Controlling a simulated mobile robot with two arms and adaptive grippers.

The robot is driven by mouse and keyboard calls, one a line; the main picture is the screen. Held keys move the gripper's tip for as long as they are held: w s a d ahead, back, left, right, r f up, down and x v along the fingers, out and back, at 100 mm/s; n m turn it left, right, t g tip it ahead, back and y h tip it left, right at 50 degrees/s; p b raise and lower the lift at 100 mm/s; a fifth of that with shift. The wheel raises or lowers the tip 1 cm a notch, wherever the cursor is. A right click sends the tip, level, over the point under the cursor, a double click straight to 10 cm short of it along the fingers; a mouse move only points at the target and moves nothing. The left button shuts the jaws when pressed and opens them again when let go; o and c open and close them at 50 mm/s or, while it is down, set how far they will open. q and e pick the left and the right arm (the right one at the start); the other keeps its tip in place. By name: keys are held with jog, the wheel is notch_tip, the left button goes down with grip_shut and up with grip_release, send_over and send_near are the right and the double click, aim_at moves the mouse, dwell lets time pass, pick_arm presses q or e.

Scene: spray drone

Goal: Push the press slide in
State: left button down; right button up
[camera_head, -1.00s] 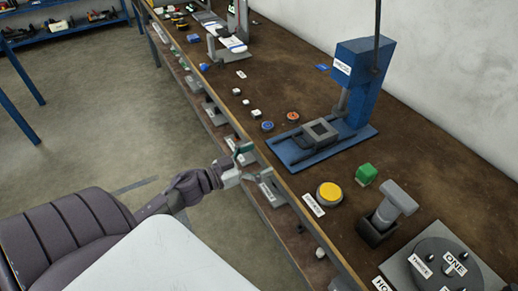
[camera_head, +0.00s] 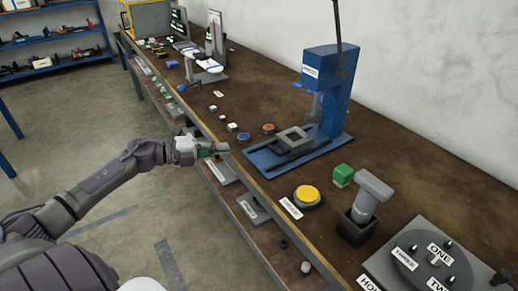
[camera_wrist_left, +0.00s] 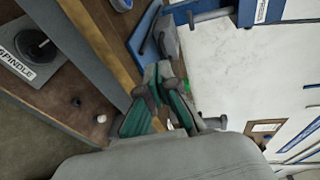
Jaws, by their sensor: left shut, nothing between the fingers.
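The blue press (camera_head: 337,85) stands on the brown bench, with its blue base plate reaching toward the bench's front edge. The press slide, a dark grey block with a square opening (camera_head: 293,138), sits on that base in front of the press column, on the near side. My left gripper (camera_head: 218,150) is shut and empty at the bench's front edge, left of the base and apart from it. In the left wrist view, the left gripper's green-padded fingers (camera_wrist_left: 160,100) show close to the blue base (camera_wrist_left: 146,38). My right gripper is in neither view.
Small buttons (camera_head: 232,127) lie left of the base. A lower shelf (camera_head: 256,212) runs below the bench edge.

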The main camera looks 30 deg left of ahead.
aim_at(258, 153)
pick_arm(q)
jog(key=x, duration=0.4)
jog(key=shift+w+d+r, duration=0.1)
jog(key=shift+w+d, duration=0.1)
jog(key=shift+w, duration=0.15)
jog(key=p+x, duration=0.1)
jog(key=x, duration=0.5)
jog(key=shift+w+d+f, duration=0.25)
jog(key=shift+w+d, duration=0.05)
jog(key=shift+w, duration=0.1)
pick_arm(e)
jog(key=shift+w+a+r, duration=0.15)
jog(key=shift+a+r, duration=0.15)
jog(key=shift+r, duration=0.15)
